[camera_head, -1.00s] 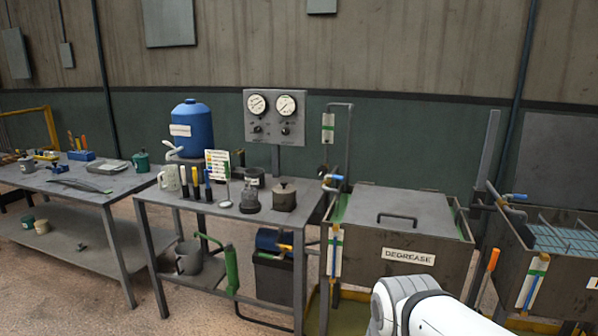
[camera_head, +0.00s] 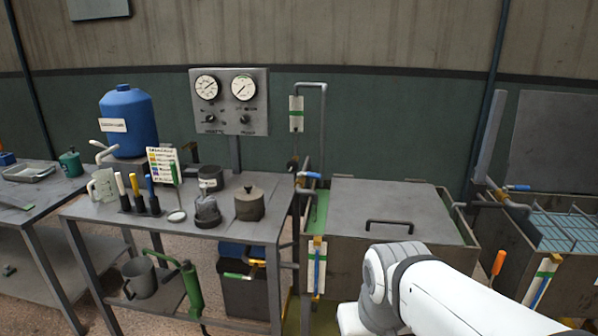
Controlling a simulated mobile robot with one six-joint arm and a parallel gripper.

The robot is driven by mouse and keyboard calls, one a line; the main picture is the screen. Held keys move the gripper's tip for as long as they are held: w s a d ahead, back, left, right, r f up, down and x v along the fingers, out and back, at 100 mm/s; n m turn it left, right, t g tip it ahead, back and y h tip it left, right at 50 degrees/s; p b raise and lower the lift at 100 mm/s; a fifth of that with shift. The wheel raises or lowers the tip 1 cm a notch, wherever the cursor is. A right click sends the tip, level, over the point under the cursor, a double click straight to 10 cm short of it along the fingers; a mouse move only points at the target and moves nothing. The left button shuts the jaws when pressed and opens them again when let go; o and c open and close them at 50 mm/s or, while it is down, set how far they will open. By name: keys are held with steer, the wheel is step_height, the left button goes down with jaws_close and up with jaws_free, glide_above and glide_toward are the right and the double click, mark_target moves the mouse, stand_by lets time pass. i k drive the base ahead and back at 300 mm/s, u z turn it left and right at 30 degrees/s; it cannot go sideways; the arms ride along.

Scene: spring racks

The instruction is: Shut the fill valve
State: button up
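A pipe valve with a blue handle (camera_head: 308,175) sits at the left rear corner of the lidded tank (camera_head: 455,258). A grey pipe (camera_head: 322,125) rises behind it and bends over at the top. A second blue-handled valve (camera_head: 518,188) is on piping at the left rear of the right tank (camera_head: 515,258). No label tells me which one is the fill valve, and the handles are too small to judge open or shut. My white arm crosses the bottom right, in front of the lidded tank. My gripper is out of view.
An orange-handled tool (camera_head: 498,263) sticks up between the tanks.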

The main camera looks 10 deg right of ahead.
mark_target(314, 176)
steer(key=u, duration=0.1)
steer(key=i, duration=1.55)
steer(key=z, duration=0.6)
